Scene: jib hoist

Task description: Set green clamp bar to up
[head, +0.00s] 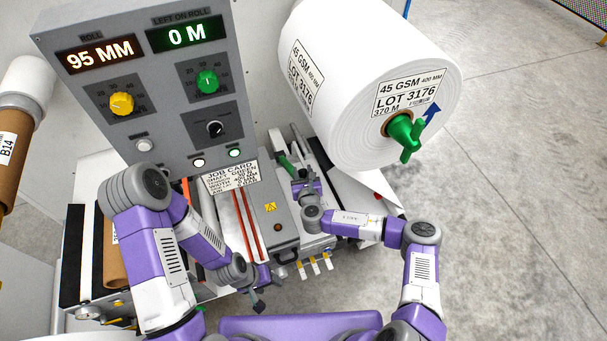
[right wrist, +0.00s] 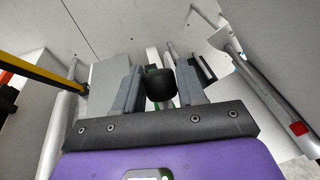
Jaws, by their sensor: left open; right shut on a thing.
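The green clamp bar (head: 284,162) shows in the head view as a short green strip below the big white roll, partly hidden by my right gripper (head: 298,176). In the right wrist view a black knob (right wrist: 160,84) sits between the two grey fingers of my right gripper (right wrist: 156,92). A little green shows just behind the knob. The gripper is shut on this knob. How the knob joins the bar is hidden. My left gripper (head: 265,292) is open and empty at the front of the machine, well away from the bar.
A large white roll (head: 345,75) with a green hub handle (head: 406,138) hangs right of the bar. The control panel (head: 150,75) stands at the left, above a job card (head: 232,177). Grey metal rods (right wrist: 262,88) lie right of my right gripper. Floor at right is clear.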

